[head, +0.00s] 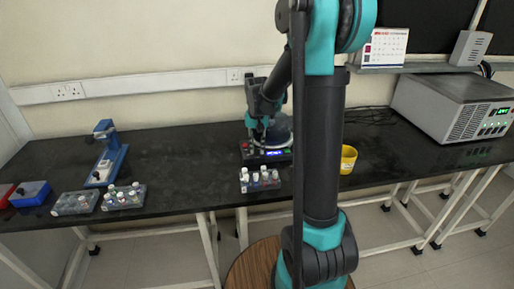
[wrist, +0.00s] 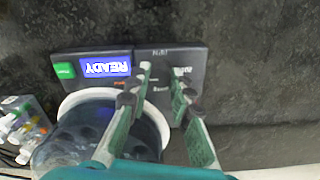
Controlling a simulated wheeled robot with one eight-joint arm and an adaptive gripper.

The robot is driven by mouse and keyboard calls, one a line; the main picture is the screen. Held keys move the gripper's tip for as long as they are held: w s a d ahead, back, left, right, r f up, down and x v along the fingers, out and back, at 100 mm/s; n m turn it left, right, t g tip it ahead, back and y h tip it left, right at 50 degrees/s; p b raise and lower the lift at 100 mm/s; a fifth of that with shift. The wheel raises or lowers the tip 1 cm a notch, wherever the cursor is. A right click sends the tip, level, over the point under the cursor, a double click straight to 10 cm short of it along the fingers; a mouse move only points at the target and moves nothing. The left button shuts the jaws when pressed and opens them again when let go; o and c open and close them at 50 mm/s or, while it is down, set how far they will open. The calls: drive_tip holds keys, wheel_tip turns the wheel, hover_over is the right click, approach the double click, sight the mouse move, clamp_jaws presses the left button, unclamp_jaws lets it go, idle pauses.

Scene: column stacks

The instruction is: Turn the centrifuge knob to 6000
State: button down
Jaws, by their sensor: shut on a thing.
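The centrifuge (head: 268,157) stands on the black bench in the middle of the head view. In the wrist view its dark front panel (wrist: 115,62) appears upside down, with a lit blue display (wrist: 105,67) reading READY and a green button (wrist: 64,71). Its round clear bowl with a white rim (wrist: 72,101) is below the panel. My gripper (wrist: 162,77) reaches to the panel right of the display, its green fingers shut on the knob, which they mostly hide. Small dial print shows around the fingertips, too blurred to read, so the knob's setting cannot be told.
A vial rack (head: 261,180) stands just in front of the centrifuge and a yellow cup (head: 348,159) to its right. More racks (head: 75,203), a blue microscope-like device (head: 106,155) and a blue box (head: 30,193) are at left. A large grey instrument (head: 455,105) is at right.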

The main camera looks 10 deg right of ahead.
sight(257, 149)
idle(0.3)
drive_tip(key=c, duration=1.3)
unclamp_jaws()
drive_tip(key=shift+c, duration=0.2)
drive_tip(key=shift+r, duration=0.1)
wheel_tip(257, 149, up, 12)
